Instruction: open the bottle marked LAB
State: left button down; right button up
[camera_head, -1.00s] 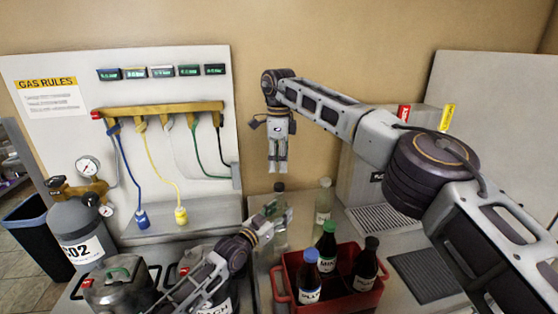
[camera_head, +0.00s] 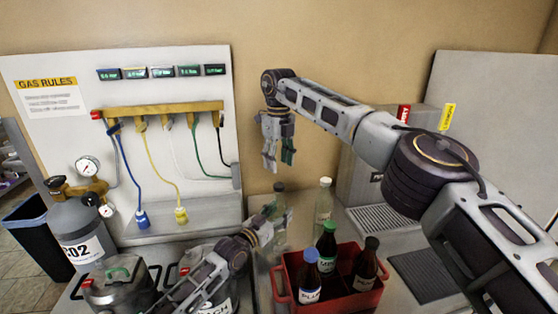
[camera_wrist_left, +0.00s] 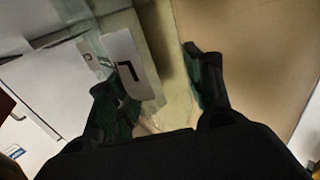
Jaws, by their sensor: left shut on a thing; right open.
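A clear bottle with a dark cap (camera_head: 279,187) stands upright behind the red crate. My left gripper (camera_head: 272,212) is shut on its side, below the cap. In the left wrist view, the see-through bottle (camera_wrist_left: 170,75) lies between the fingers, with a white label (camera_wrist_left: 128,62) that shows a letter like L; the rest of the word cannot be read. My right gripper (camera_head: 278,153) hangs above the bottle, pointing down, open and empty, apart from the cap.
The red crate (camera_head: 284,298) holds several dark bottles, right of my left gripper. Another clear bottle (camera_head: 323,203) stands just right of the held one. Metal canisters (camera_head: 118,284) stand at the lower left. A grey machine (camera_head: 357,176) is at the right.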

aim_at(279, 185)
jog(key=m, duration=1.3)
jog(key=shift+m, duration=0.4)
jog(key=m, duration=0.6)
jog(key=shift+m, duration=0.4)
jog(key=m, duration=0.3)
jog(key=shift+m, duration=2.2)
jog(key=shift+f, duration=0.15)
jog(key=shift+f, duration=3.9)
